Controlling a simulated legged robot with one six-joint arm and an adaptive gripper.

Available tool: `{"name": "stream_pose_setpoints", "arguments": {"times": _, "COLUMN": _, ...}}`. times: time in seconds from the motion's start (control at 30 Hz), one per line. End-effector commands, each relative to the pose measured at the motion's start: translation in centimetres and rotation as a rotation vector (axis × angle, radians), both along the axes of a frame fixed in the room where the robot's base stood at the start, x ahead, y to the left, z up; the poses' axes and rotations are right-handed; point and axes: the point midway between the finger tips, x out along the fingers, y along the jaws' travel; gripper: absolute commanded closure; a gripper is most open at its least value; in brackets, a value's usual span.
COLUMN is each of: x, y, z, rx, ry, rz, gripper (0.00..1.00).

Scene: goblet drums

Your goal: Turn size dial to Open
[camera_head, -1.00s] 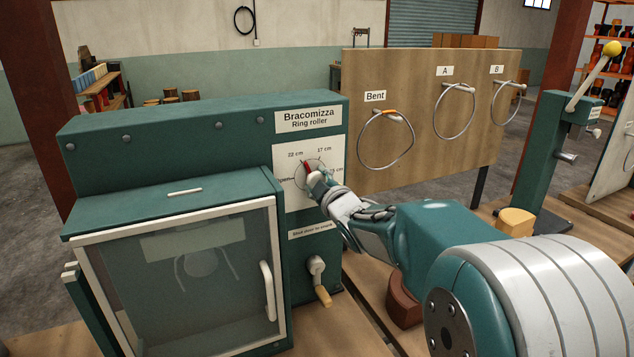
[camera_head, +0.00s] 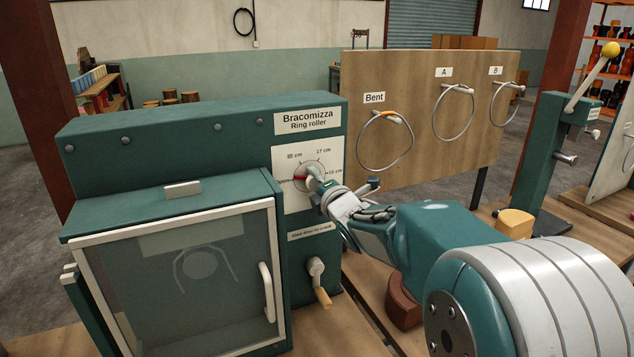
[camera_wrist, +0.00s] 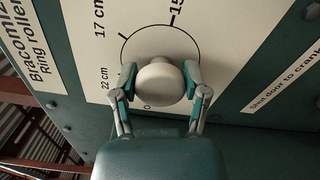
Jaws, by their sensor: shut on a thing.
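The pointer is hidden in that view.
Below the dial is a crank (camera_head: 317,280) with a wooden handle. To the left is a closed glass door (camera_head: 180,290) with a white handle (camera_head: 267,291). A board with several metal rings (camera_head: 430,130) stands behind my arm. A lever post (camera_head: 550,150) stands at the right.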

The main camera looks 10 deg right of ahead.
Motion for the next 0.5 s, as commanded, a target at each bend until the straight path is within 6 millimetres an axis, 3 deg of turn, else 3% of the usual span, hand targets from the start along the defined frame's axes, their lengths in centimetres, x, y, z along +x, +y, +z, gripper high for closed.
{"name": "stream_pose_setpoints", "arguments": {"times": 0.5, "x": -0.04, "y": 0.14, "z": -0.65, "rx": -0.244, "ry": -0.033, "rz": 0.003, "gripper": 0.89}}
